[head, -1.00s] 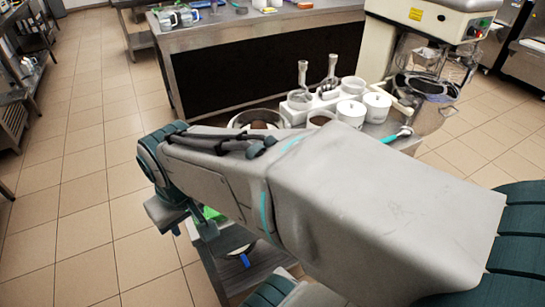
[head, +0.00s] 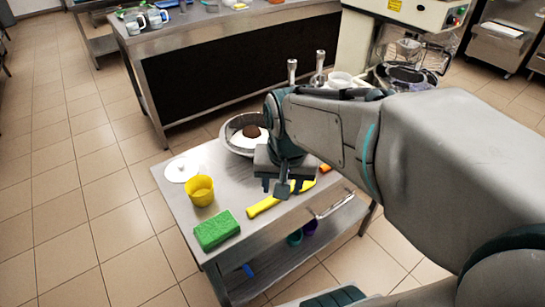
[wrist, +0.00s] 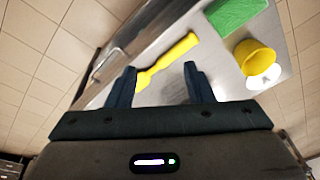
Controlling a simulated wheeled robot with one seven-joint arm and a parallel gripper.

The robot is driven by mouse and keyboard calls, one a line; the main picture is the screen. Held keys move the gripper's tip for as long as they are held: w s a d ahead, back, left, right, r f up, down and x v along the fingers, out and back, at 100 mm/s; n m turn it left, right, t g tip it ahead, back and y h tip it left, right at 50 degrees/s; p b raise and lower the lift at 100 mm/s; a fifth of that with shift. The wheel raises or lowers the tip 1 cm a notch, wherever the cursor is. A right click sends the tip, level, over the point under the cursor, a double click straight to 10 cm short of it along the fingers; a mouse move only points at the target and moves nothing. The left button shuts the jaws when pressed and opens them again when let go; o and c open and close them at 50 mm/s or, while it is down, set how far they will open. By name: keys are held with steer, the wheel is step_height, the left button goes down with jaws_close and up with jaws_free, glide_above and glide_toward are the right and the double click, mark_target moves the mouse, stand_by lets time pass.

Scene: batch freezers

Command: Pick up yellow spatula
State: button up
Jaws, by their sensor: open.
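The yellow spatula (head: 267,204) lies flat on the metal table (head: 172,188), near its front edge, partly hidden behind my gripper in the head view. In the wrist view the spatula (wrist: 176,54) runs diagonally, with its narrow neck between the lines of my fingers. My gripper (head: 281,188) is above the spatula, fingers pointing down. In the wrist view my gripper (wrist: 160,80) is open with nothing between its fingertips. The height gap to the spatula is hard to judge.
A green sponge (head: 217,230), a yellow cup (head: 200,191) and a white round lid (head: 181,170) stand left on the table. A metal bowl (head: 232,140) is behind my gripper. A metal handle (head: 336,205) runs along the front edge. A dark-sided counter (head: 230,68) stands behind.

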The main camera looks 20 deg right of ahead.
steer(key=w+f+m+g, duration=0.2)
steer(key=w+f+m, duration=0.1)
steer(key=w+m, duration=0.7)
steer(key=f, duration=0.9)
steer(key=d+f, duration=0.1)
steer(key=f, duration=0.4)
steer(key=shift+w+f+b, duration=0.1)
steer(key=shift+b, duration=0.2)
jaws_close()
